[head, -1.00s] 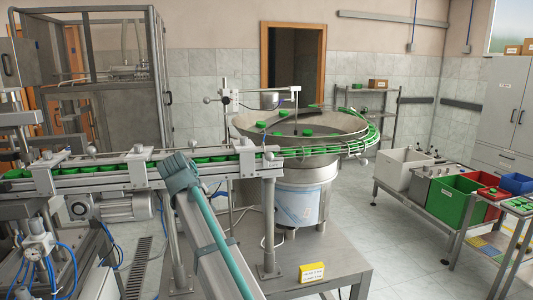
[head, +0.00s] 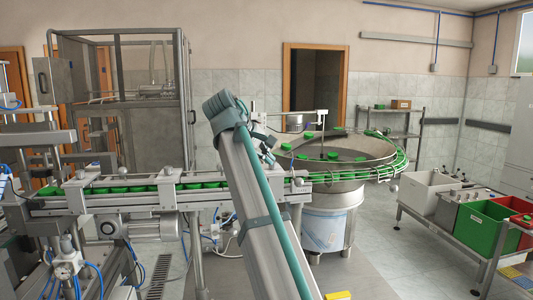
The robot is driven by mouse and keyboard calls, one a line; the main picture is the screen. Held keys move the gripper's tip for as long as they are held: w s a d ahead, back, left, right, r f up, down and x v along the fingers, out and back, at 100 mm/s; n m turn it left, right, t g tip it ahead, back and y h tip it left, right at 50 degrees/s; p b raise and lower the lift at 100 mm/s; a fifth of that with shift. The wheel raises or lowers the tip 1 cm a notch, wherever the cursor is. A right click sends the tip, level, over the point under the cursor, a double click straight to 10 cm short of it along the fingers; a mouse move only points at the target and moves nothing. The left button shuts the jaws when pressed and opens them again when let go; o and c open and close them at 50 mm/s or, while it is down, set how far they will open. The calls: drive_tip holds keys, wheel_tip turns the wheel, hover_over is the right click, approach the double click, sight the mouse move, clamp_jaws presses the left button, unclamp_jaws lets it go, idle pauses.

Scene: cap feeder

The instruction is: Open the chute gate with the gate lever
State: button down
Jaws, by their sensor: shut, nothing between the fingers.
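My raised arm covers the middle of the head view, and my gripper (head: 267,157) shows only small and partly behind it, in front of the bowl's left side. It is shut and holds nothing that I can see. The chute (head: 292,183) with green caps runs from the feeder bowl (head: 345,152) to the conveyor on the left. I cannot make out the gate or its position. A post with a ball-ended bar, possibly the gate lever, is hidden by my arm. I cannot tell whether my gripper touches anything.
The conveyor (head: 130,201) with green caps crosses the left side. A caged machine (head: 150,100) stands behind it. A bench on the right holds a white bin (head: 430,190) and a green bin (head: 487,226). Open floor lies between bowl and bench.

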sight(297, 181)
drive_tip(key=w+d+f+p, duration=0.2)
drive_tip(key=d+f, duration=0.4)
drive_tip(key=shift+d+f+p, duration=0.2)
drive_tip(key=shift+d+p, duration=0.1)
drive_tip(key=shift+d, duration=0.1)
